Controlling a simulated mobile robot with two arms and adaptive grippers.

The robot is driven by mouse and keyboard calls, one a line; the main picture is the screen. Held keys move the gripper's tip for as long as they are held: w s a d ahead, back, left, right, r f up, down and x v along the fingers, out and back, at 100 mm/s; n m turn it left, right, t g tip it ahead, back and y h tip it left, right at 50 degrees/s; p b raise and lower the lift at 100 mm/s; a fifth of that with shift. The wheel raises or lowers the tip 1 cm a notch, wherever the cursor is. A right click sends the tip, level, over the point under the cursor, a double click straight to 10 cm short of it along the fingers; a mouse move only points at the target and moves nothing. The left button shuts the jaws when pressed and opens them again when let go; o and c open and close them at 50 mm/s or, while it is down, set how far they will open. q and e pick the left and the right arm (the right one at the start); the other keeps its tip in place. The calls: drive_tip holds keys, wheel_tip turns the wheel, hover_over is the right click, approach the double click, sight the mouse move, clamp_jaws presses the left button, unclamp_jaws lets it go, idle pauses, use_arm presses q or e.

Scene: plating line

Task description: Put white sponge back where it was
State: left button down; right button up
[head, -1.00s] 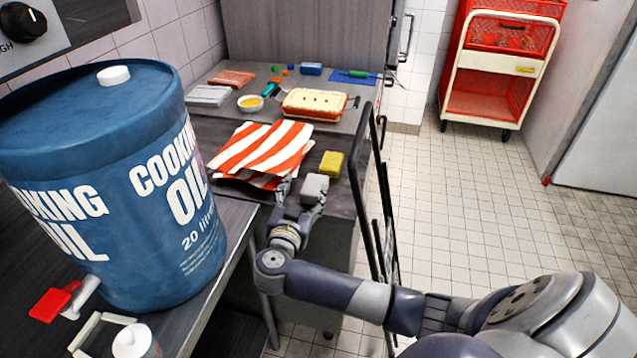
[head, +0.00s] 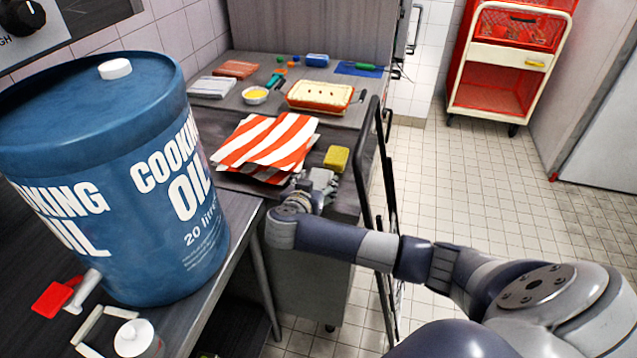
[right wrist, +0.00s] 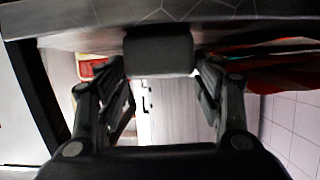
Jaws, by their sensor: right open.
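The white sponge (head: 322,174), a small pale block, is at the counter's front edge, just in front of the yellow sponge, and partly hidden by my gripper. My right gripper (head: 317,185) is open, with its fingers around the white sponge. In the right wrist view the sponge (right wrist: 160,52) shows as a dark, shaded block by the counter surface. The open fingers of my right gripper (right wrist: 162,85) stand on either side of it, with gaps visible. Whether they touch it I cannot tell. My left gripper is not in view.
A yellow sponge (head: 336,158) lies just behind. Red-striped cloths (head: 265,146) lie to the left. A pie dish (head: 319,97) and a small bowl (head: 255,95) stand farther back. A big blue oil drum (head: 105,190) fills the left. A dark rail (head: 364,165) stands right of the counter.

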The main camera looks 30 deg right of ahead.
sight(317, 182)
drive_tip(key=x, duration=0.3)
drive_tip(key=shift+w+f, duration=0.1)
drive_tip(key=shift+c, duration=0.3)
drive_tip(key=c, duration=0.7)
drive_tip(key=shift+o, duration=0.2)
